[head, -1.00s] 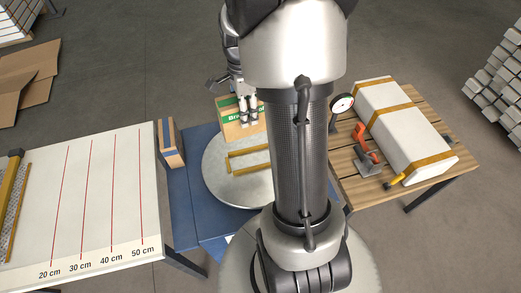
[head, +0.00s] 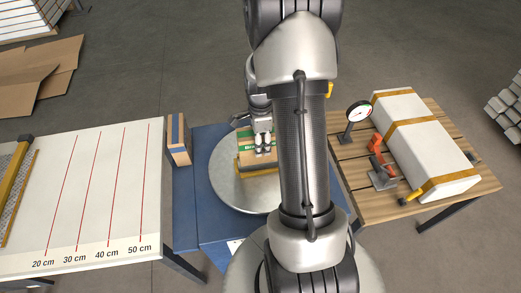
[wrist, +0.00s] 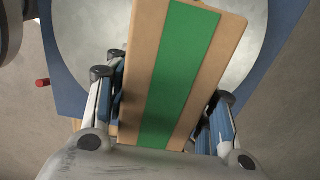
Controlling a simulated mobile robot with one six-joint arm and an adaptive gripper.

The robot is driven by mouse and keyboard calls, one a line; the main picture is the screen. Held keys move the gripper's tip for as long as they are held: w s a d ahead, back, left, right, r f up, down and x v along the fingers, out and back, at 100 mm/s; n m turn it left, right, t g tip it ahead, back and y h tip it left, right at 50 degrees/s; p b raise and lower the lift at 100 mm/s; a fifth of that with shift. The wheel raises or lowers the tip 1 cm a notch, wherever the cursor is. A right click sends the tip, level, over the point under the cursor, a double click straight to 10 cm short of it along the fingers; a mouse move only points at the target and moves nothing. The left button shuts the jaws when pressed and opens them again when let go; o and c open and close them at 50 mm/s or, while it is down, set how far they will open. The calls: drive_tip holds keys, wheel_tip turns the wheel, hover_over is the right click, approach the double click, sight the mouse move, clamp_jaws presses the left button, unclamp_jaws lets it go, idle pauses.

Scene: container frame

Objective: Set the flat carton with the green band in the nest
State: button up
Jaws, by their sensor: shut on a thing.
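The flat tan carton (head: 246,160) with the green band is in my gripper (head: 263,142), over the round grey plate. In the wrist view the carton (wrist: 146,55) fills the middle, its green band (wrist: 178,70) running lengthwise. The fingers of my gripper (wrist: 168,100) are shut on its two sides. The nest seems to be the yellow strips (head: 260,173) on the plate; only a part shows at the carton's near edge. I cannot tell whether the carton touches the plate or lies fully between the strips.
The round plate (head: 235,197) stands on a blue table (head: 188,215). A small striped carton (head: 177,146) stands at its left. A white table (head: 90,200) with red lines is farther left. On the right, a wooden table (head: 352,165) bears a dial gauge (head: 359,112), a clamp and a long white strapped block (head: 420,150).

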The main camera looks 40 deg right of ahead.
drive_tip(key=shift+f+b, duration=0.55)
drive_tip(key=shift+f, duration=1.45)
drive_tip(key=shift+f, duration=0.15)
drive_tip(key=o, duration=1.4)
